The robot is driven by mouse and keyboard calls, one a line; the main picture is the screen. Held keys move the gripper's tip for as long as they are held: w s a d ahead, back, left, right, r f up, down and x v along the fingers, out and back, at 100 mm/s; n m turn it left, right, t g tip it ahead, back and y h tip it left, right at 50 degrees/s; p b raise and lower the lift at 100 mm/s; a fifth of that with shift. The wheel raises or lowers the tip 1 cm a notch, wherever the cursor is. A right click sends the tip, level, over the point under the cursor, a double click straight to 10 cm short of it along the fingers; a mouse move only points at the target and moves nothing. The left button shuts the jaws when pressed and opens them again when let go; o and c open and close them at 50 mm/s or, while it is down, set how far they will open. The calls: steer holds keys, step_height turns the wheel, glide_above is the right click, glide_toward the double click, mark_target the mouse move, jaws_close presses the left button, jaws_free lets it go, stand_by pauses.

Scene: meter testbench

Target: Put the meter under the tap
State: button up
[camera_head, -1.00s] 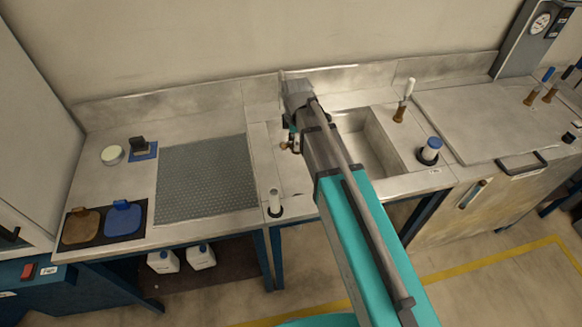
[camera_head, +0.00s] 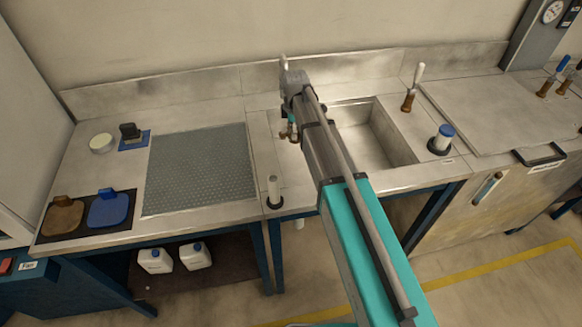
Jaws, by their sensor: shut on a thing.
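My arm reaches across the bench to the left side of the sink (camera_head: 372,138). My gripper (camera_head: 291,121) points down there, mostly hidden by my arm's end. It is shut on a small brass-coloured thing (camera_head: 287,133), which looks like the meter; only part of it shows. It is at the left edge of the sink, and I cannot tell whether it touches the surface. No tap spout is clearly visible. A brass valve with a white handle (camera_head: 412,86) stands behind the sink's right side.
A grey perforated mat (camera_head: 200,170) lies left of the sink. A white-topped post (camera_head: 274,190) stands at the front edge. Blue and brown pads (camera_head: 108,208) (camera_head: 62,216) lie far left.

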steer(key=w+f+b, duration=0.4)
steer(key=w+f, duration=0.1)
steer(key=shift+a+f+b, duration=0.3)
steer(key=shift+a+f, duration=0.1)
steer(key=shift+a, duration=0.05)
steer(key=shift+s, duration=0.1)
step_height(320, 180, down, 6)
steer(key=b, duration=0.6)
steer(key=shift+f, duration=0.15)
steer(key=shift+f+b, duration=0.1)
steer(key=shift+b, duration=0.2)
steer(key=shift+f+b, duration=1.75)
steer(key=o, duration=1.2)
steer(key=shift+f, duration=0.1)
step_height(320, 180, up, 12)
steer(key=p, duration=1.2)
